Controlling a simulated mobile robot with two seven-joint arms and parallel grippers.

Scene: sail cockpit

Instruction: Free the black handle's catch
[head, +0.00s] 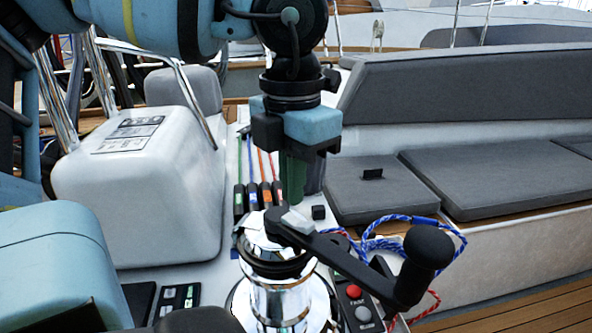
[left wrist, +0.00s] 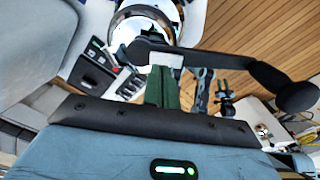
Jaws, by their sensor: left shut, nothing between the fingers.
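The black winch handle (head: 345,255) sits on top of the chrome winch (head: 282,300). Its arm runs right to an upright black knob grip. A grey piece (head: 295,221) on the handle's head, over the winch, looks like the catch; its exact state cannot be told. My left gripper (head: 301,198) points down just beyond the handle's head, its green and grey fingers shut and empty. In the left wrist view the green fingers (left wrist: 162,90) overlap the grey piece at the handle's head (left wrist: 165,60); contact cannot be told. My right gripper is not in view.
Rope clutches (head: 258,197) with coloured lines stand behind the winch. A blue rope (head: 385,235) loops behind the handle's grip. A panel with a red button (head: 354,291) lies right of the winch. Grey bench cushions (head: 500,180) are at the right.

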